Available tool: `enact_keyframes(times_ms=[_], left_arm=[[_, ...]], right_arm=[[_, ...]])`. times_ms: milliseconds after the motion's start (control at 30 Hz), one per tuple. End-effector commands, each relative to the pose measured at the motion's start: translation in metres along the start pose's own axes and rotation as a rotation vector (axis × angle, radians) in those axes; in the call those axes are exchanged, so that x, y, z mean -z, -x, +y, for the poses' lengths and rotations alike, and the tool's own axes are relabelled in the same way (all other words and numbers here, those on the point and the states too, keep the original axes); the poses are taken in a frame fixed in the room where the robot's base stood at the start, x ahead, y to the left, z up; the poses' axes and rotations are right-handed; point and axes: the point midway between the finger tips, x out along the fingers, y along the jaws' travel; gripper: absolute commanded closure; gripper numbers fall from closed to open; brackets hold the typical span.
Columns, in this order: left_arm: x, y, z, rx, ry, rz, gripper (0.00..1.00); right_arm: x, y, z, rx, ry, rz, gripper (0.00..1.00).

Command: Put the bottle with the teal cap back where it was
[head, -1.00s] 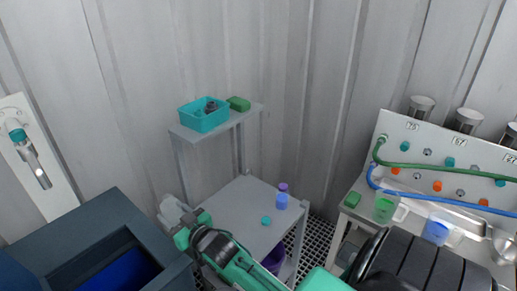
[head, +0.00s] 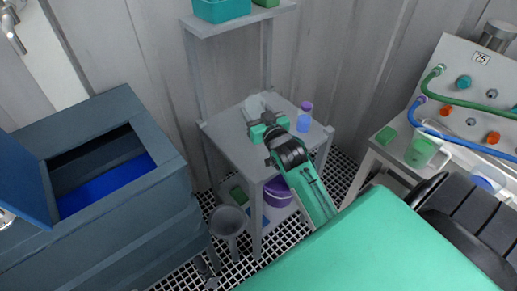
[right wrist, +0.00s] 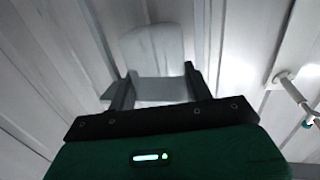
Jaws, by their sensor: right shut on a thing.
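My right gripper (head: 258,121) is shut on a pale, translucent bottle-like thing (head: 254,104) over the back left of the grey cart's top (head: 228,140). In the right wrist view the pale thing (right wrist: 153,45) stands out between the two dark fingers (right wrist: 155,90). No teal cap shows on it in either view, so I cannot confirm that it is the teal-capped bottle. I cannot tell whether it touches the cart top. A bottle with a purple cap (head: 304,117) stands to the right of the gripper. My left gripper is not in view.
A teal bin (head: 221,9) sits on the raised shelf (head: 240,20) above. A purple bucket (head: 278,192) is on the cart's lower level. An open dark chest (head: 100,205) stands left, a bench with a green-filled beaker (head: 421,152) right. My arm covers the cart's front right.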

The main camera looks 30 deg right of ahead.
Motion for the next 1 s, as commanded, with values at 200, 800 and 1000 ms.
enact_keyframes(times_ms=[200,800,1000], left_arm=[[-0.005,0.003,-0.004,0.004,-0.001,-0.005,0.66],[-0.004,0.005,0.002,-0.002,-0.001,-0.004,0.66],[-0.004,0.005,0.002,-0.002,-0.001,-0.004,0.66]], right_arm=[[-0.062,0.000,0.000,0.000,-0.002,-0.007,0.77],[-0.152,-0.001,0.000,0.000,0.000,-0.002,0.77],[-0.162,0.000,0.000,0.001,0.000,0.001,0.77]])
